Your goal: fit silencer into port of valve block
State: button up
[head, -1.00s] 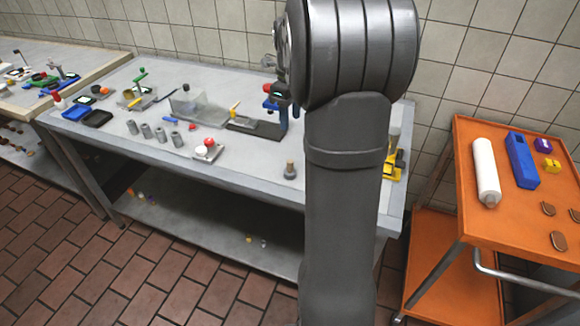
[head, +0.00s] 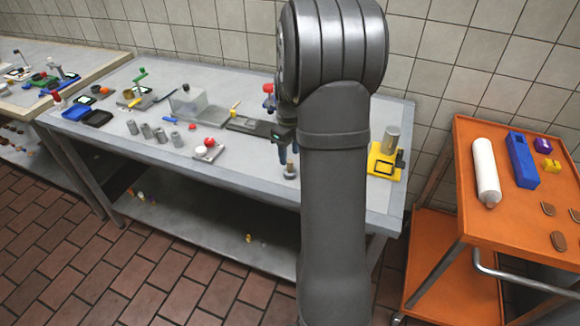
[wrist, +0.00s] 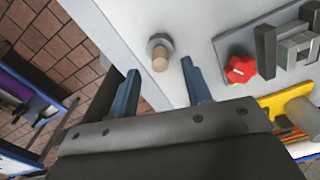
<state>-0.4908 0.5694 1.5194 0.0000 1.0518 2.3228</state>
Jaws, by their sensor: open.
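The silencer (head: 290,172), a small part with a grey hex collar and a tan-brown rounded end, stands on the bench near its front edge. In the wrist view the silencer (wrist: 160,50) appears just beyond and between my fingertips, with gaps on both sides. My gripper (wrist: 160,70) is open and empty, its two blue-grey fingers apart. In the head view my gripper (head: 286,157) is low, just above the silencer and partly hidden by my arm. A grey block (wrist: 292,47) on a plate with a red star knob (wrist: 240,69) may be the valve block; I cannot see a port.
A yellow stand (head: 384,165) with a grey cylinder is at the bench's right end. Several grey cylinders (head: 160,134) and a small tray with red and white knobs (head: 208,149) lie left. An orange cart (head: 462,140) stands right. Bench around the silencer is clear.

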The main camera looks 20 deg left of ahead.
notch_tip(320, 180, down, 5)
jog(key=shift+d+r, duration=0.1)
jog(key=shift+r, duration=0.05)
jog(key=shift+c, duration=0.3)
grip_shut()
jog(key=shift+r, duration=0.1)
